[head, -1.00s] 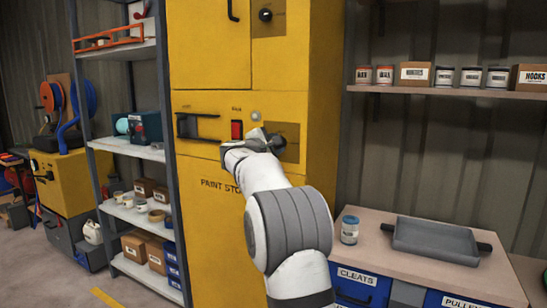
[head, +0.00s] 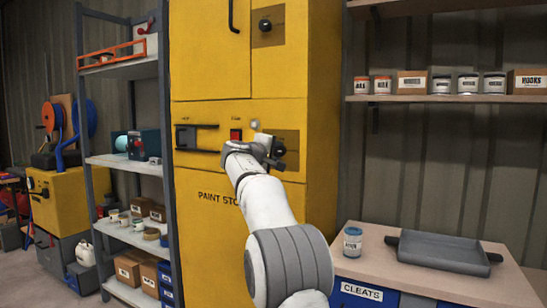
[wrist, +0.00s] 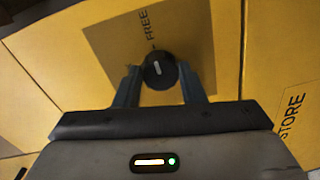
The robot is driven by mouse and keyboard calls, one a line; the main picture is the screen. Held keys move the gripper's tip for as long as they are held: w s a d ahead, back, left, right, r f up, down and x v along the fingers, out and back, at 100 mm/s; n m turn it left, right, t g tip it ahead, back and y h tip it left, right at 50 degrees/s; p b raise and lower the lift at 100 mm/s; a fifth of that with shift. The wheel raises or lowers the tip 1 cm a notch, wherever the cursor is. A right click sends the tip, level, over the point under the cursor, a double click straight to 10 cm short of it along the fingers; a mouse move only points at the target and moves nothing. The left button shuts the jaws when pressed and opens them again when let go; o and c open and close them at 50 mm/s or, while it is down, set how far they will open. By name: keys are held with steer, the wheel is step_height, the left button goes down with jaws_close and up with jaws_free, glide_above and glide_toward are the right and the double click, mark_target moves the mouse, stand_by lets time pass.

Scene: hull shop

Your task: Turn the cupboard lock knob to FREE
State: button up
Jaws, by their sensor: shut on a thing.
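The yellow cupboard (head: 240,245) stands in front of me. Its round dark lock knob (wrist: 159,70) sits on a darker square plate (wrist: 107,42) with the word FREE (wrist: 147,24) printed on it. A pale mark on the knob face points roughly up the wrist view, toward the FREE side. My gripper (wrist: 160,76) is shut on the knob, one finger on each side. In the head view my gripper (head: 271,150) is at the knob (head: 279,147), partly covering its plate.
A black handle (head: 196,136) and a red switch (head: 236,134) are left of the knob. A second knob (head: 265,25) is on the upper door. A grey shelf rack (head: 125,160) stands left; a bench with a grey tray (head: 440,251) and a jar (head: 352,242) is at right.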

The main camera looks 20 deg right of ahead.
steer(key=shift+d+r, duration=0.15)
stand_by(0.3)
steer(key=o, duration=0.7)
steer(key=shift+d, duration=0.1)
steer(key=shift+o, duration=1.4)
steer(key=shift+a, duration=0.2)
steer(key=v, duration=0.7)
steer(key=shift+s+a+b, duration=0.25)
steer(key=shift+b, duration=0.2)
